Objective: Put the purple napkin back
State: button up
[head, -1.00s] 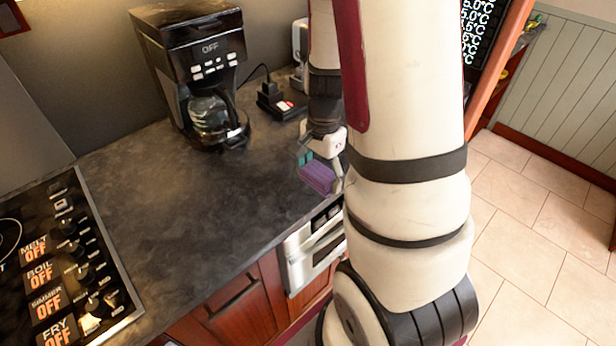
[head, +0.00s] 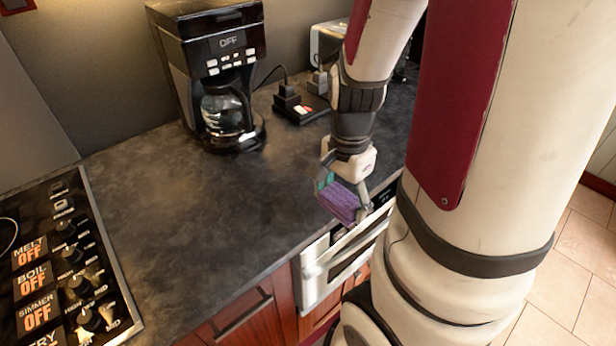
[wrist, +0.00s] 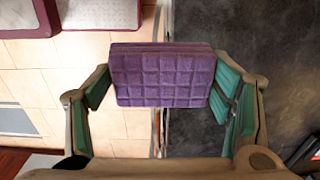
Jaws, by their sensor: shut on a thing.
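The purple napkin (head: 341,203) is a thick folded block with a quilted grid on its face. In the wrist view the napkin (wrist: 162,76) sits between the green finger pads of my gripper (wrist: 163,95), which is shut on it. In the head view my gripper (head: 345,190) points down and holds the napkin near the counter's front edge, above the microwave drawer (head: 335,264). The wrist view shows the counter's edge running beneath the napkin, with tiled floor on the left. I cannot tell its exact height above the counter.
A coffee maker (head: 213,75) stands at the back of the dark counter (head: 180,215). A black plugged device (head: 300,108) lies right of it. A stove panel (head: 68,265) is at the left. The counter's middle is clear.

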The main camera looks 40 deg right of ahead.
jog(key=shift+w+f+b, duration=0.15)
jog(key=shift+f+b, duration=0.05)
jog(key=shift+b, duration=0.1)
jog(key=w+d, duration=0.1)
jog(key=w, duration=0.3)
jog(key=w+d, duration=0.1)
jog(key=w, duration=0.3)
jog(key=w+d+f, duration=0.1)
jog(key=w, duration=0.3)
jog(key=shift+w+d, duration=0.35)
jog(key=shift+f+b, duration=0.3)
jog(key=shift+f, duration=1.4)
jog(key=shift+f, duration=0.15)
jog(key=o, duration=1.2)
